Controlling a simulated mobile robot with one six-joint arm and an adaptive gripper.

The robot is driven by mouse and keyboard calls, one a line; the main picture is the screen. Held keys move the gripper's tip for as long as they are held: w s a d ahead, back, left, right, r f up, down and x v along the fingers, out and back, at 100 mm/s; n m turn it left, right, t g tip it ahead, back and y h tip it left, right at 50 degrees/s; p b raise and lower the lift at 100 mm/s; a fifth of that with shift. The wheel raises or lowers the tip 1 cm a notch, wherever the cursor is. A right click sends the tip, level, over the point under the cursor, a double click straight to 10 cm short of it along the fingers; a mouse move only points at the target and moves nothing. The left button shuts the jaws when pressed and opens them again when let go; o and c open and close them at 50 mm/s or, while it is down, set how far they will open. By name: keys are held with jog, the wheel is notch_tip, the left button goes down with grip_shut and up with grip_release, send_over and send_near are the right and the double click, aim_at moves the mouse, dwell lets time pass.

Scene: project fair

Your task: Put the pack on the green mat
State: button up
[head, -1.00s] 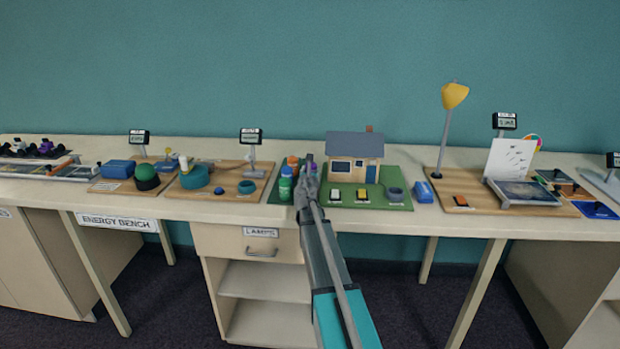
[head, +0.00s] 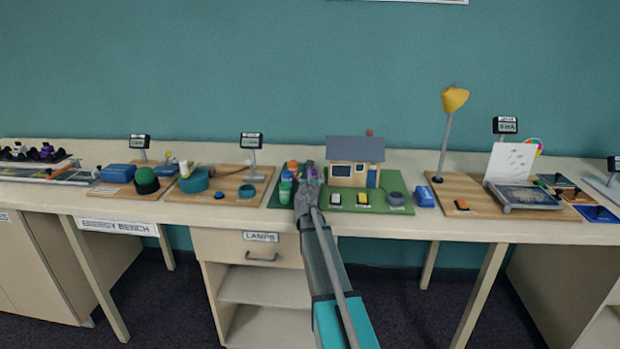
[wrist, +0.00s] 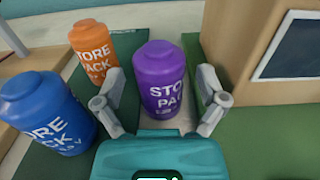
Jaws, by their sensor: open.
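A purple pack (wrist: 163,78) stands upright between the two fingers of my open gripper (wrist: 160,90) in the wrist view. A finger is on each side, and I see no firm grip. An orange pack (wrist: 93,48) and a blue pack (wrist: 45,112) stand to its left. In the head view my gripper (head: 308,176) is at the packs, left of the model house, and partly hides them. A dark green mat (head: 274,198) lies under this group. Whether the purple pack's base is on the mat or bare bench is unclear.
The model house (head: 355,160) stands on a green board (head: 375,208) close to the right of the gripper. A blue block (head: 424,196) and a yellow lamp (head: 455,100) are further right. A wooden board (head: 215,187) with a teal drum lies to the left.

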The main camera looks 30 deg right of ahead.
jog(key=shift+r, duration=0.2)
jog(key=v, duration=1.2)
dwell(0.6)
